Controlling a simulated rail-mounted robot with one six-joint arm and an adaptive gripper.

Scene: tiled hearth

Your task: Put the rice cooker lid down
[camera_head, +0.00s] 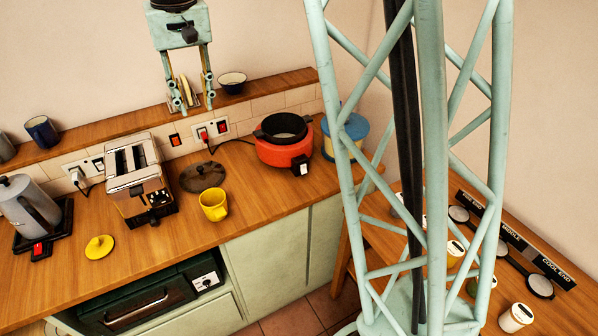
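A dark, round lid with a small knob (203,178) lies on the wooden counter, between the toaster and the red rice cooker. The rice cooker (277,153) stands near the back wall with its top open, showing a dark rim and pale inside. My gripper (193,104) hangs at the top of the view, pointing down.
A toaster (133,174), kettle (28,212), yellow mug (214,206) and yellow lid (99,247) stand on the counter (160,262). A shelf behind holds a bowl (232,82) and a blue mug (42,131).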

